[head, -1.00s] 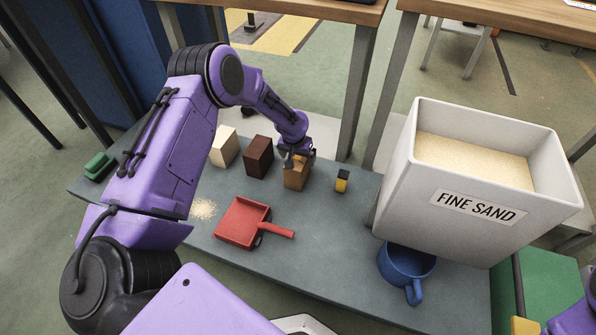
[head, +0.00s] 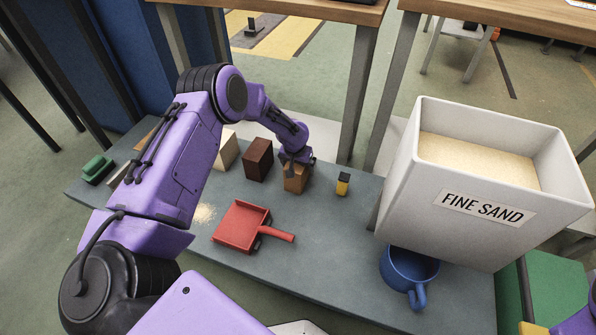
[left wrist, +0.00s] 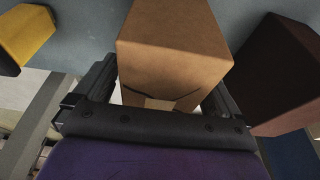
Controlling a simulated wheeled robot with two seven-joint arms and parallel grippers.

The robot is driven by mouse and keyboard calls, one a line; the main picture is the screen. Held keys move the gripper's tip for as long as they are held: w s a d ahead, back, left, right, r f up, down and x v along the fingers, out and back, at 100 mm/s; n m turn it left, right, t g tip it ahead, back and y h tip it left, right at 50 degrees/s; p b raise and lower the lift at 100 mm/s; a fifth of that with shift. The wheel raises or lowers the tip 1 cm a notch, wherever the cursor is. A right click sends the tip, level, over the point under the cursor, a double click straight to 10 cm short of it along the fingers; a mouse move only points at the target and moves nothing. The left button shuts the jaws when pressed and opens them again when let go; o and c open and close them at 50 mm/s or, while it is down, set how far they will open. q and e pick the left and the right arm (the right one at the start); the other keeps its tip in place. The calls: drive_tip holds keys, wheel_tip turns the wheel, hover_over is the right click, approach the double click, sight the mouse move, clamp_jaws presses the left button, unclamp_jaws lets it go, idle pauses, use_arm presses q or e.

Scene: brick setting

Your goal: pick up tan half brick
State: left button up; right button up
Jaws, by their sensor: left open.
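The tan half brick (head: 296,180) stands on the grey bench top (head: 325,235), right of a dark brown brick (head: 258,160). My left gripper (head: 296,162) is over its top from above. In the left wrist view the brick (left wrist: 175,55) sits between the two open fingers of the gripper (left wrist: 155,98), one on each side. I cannot tell whether either finger touches it.
A cream brick (head: 226,150) stands left of the dark one. A small yellow and black block (head: 343,184) stands to the right. A red dustpan (head: 241,226), a blue mug (head: 409,268) and a large white sand bin (head: 480,225) are nearer.

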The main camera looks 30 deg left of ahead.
use_arm(q)
drive_tip(key=shift+w, duration=0.1)
drive_tip(key=c, duration=1.6)
drive_tip(key=shift+o, duration=0.2)
drive_tip(key=shift+r, duration=0.1)
